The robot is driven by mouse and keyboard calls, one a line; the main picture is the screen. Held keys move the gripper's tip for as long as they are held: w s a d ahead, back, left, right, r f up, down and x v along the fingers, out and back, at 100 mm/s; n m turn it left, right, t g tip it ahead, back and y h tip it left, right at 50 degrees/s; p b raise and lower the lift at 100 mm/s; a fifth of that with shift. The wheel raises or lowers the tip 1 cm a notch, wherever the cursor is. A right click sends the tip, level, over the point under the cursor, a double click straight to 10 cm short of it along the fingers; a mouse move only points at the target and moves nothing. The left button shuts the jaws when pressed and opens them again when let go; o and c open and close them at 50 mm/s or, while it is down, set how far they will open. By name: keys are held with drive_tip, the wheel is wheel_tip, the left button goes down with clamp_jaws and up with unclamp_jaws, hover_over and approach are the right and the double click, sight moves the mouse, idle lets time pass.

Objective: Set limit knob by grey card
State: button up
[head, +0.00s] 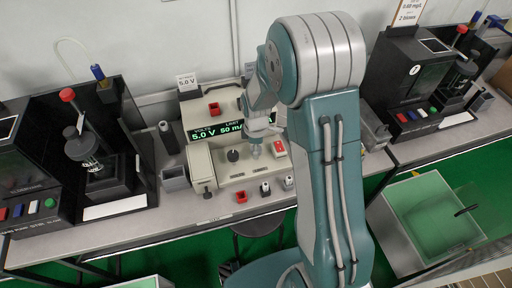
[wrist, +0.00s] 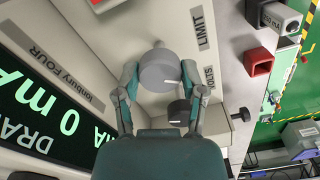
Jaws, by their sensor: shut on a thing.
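The grey limit knob (wrist: 158,72) with a white pointer line is on the beige supply unit's front, beside the LIMIT label (wrist: 202,28) in the wrist view. My gripper (wrist: 160,80) has a finger on each side of it, shut on it. In the head view my gripper (head: 258,136) reaches down to the same panel. The supply display (head: 205,131) reads 5.0 V under VOLTS and 50 mA under LIMIT. The DRAW display (wrist: 42,105) shows 0 mA. I cannot tell which card is the grey one.
A dark volts knob (head: 233,155) sits left of the limit knob. A red button (head: 278,147) is close on its right. A red holder (head: 241,196) and small blocks lie in front. Black tester stations (head: 88,150) and (head: 410,85) stand on both sides.

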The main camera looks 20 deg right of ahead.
drive_tip(key=m, duration=0.6)
drive_tip(key=shift+w, duration=0.15)
drive_tip(key=m, duration=1.1)
drive_tip(key=shift+m, duration=0.3)
drive_tip(key=m, duration=0.6)
drive_tip(key=shift+w, duration=0.1)
drive_tip(key=shift+r, duration=0.1)
drive_tip(key=o, duration=1.1)
drive_tip(key=shift+o, duration=0.2)
